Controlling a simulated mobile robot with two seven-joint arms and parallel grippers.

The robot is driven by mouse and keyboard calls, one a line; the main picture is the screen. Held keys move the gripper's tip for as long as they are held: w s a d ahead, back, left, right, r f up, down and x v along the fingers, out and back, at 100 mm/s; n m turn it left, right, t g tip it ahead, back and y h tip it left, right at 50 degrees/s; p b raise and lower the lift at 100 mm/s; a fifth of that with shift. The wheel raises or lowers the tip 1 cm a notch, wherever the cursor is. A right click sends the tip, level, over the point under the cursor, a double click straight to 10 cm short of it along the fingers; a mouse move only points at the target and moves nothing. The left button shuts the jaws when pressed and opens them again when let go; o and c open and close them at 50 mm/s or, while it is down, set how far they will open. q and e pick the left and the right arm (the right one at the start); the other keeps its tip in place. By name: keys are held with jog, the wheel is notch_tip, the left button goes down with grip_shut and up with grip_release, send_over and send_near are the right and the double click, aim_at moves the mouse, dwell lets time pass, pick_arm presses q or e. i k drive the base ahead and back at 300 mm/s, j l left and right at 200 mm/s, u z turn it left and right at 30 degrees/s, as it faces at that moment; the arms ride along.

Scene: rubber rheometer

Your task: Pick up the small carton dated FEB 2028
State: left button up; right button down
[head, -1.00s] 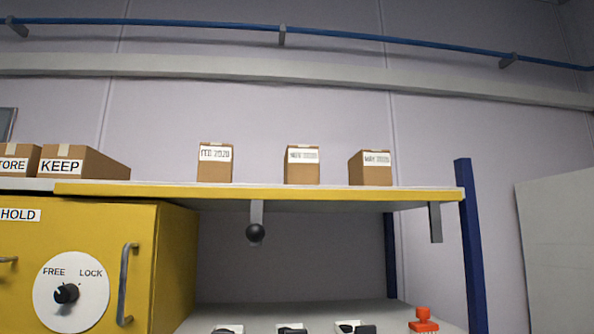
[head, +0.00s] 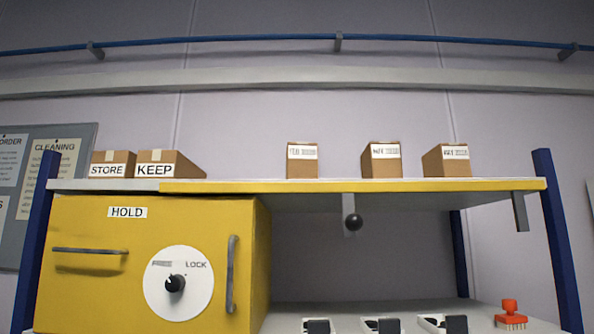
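Three small brown cartons stand apart on the top shelf in the head view, each with a white label near its top. The left small carton (head: 302,162) has a blurred label that seems to begin with FEB; its year is not legible now. The middle small carton (head: 382,161) and the right small carton (head: 447,161) have labels too blurred to read surely. Neither of my grippers is in view.
The shelf (head: 350,186) has a yellow front edge and blue posts. Cartons marked STORE (head: 112,165) and KEEP (head: 168,165) stand at its left. Below are a yellow HOLD cabinet (head: 90,235), a black ball knob (head: 353,222) and a red-handled brush (head: 510,314).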

aim_at(302, 162)
jog(key=i+j, duration=0.15)
jog(key=j, duration=0.25)
jog(key=i+j, duration=0.15)
jog(key=j, duration=0.2)
jog(key=i+j+z, duration=0.2)
jog(key=j, duration=0.15)
jog(key=j+z, duration=0.25)
jog(key=j, duration=0.1)
